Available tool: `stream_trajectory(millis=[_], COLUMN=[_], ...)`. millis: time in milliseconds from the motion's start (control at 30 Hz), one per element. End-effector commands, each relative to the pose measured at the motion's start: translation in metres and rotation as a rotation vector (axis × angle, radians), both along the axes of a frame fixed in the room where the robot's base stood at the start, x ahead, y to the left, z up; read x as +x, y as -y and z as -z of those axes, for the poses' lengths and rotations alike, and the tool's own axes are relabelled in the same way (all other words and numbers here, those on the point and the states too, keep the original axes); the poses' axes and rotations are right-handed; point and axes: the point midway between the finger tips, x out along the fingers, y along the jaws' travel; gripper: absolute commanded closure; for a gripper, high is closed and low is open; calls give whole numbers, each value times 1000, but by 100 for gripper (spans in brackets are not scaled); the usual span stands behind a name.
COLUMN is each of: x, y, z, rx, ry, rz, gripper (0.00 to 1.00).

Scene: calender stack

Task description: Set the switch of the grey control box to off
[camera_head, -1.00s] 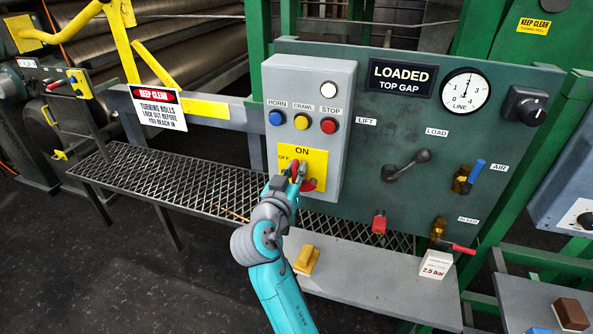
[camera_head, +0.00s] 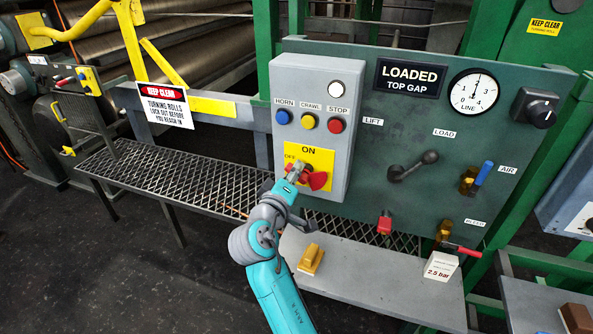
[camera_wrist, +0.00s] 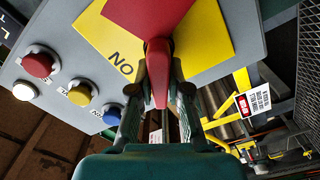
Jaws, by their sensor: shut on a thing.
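The grey control box (camera_head: 345,100) stands in front of the green panel. On its lower front is a yellow plate (camera_head: 326,158), marked ON at the top and OFF at the left. The red switch (camera_head: 318,181) is on this plate. Its wide end points right and its narrow end lies toward the OFF side, partly hidden by my gripper (camera_head: 293,173). In the wrist view, the narrow end of the red switch (camera_wrist: 159,75) sits between the two fingers of my gripper (camera_wrist: 159,95), which are shut on it.
Blue (camera_head: 282,117), yellow (camera_head: 308,121) and red (camera_head: 335,126) buttons are above the plate. A grey shelf (camera_head: 360,275) with a yellow-brown block (camera_head: 311,259) lies below. The green panel (camera_head: 440,120) carries a crank lever (camera_head: 412,166) and valves. A mesh walkway (camera_head: 190,180) runs left.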

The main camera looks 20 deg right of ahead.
Motion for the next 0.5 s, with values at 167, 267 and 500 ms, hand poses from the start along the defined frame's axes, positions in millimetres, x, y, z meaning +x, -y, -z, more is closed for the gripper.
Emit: stream_trajectory(millis=[167,267,500], x=[1,1,2], y=[-2,-3,-3], z=[4,6,11], rx=[-133,-203,-341], ry=[-98,-149,-250], rz=[-1,-1,-2], gripper=[100,100,100])
